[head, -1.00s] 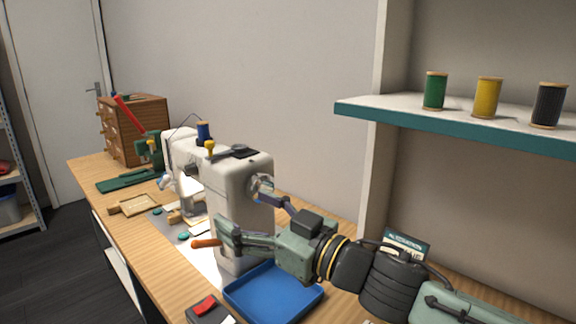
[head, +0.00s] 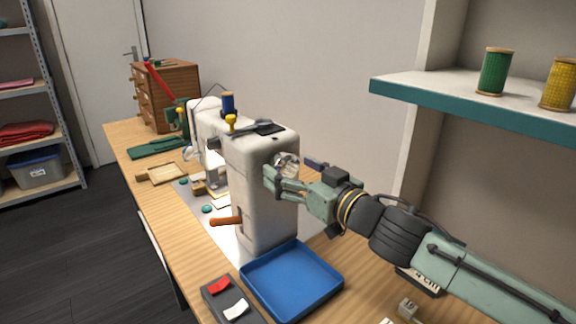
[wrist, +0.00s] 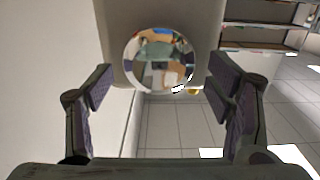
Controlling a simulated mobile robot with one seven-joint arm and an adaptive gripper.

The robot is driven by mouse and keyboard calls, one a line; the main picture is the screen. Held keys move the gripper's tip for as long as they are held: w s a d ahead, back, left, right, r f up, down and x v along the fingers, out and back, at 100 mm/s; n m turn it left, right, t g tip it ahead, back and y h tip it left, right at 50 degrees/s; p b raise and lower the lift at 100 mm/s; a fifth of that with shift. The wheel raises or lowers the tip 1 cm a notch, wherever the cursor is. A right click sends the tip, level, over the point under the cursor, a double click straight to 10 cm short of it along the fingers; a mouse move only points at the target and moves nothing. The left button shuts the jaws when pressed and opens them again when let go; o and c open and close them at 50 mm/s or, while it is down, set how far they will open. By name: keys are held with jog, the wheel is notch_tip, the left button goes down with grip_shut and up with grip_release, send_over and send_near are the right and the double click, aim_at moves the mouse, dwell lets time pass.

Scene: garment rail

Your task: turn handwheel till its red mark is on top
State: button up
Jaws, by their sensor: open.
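The handwheel (head: 287,160) is a shiny chrome disc on the near end of the white sewing machine (head: 262,195). It also shows in the wrist view (wrist: 160,62), mirroring its surroundings. I cannot make out a red mark on it among the reflections. My gripper (head: 292,172) is open and faces the wheel. In the wrist view its two dark-padded fingers (wrist: 160,84) stand wide apart, one to each side of the wheel and clear of it. In the head view, a finger hides part of the wheel's lower edge.
A blue tray (head: 292,280) lies on the wooden bench below my gripper. A dark box with red and white rockers (head: 226,298) is beside it. An orange-brown handle (head: 225,221) sticks out left of the machine. A teal-edged shelf (head: 480,108) holds thread spools at right.

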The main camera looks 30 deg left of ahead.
jog(key=shift+x, duration=0.9)
jog(key=c, duration=1.1)
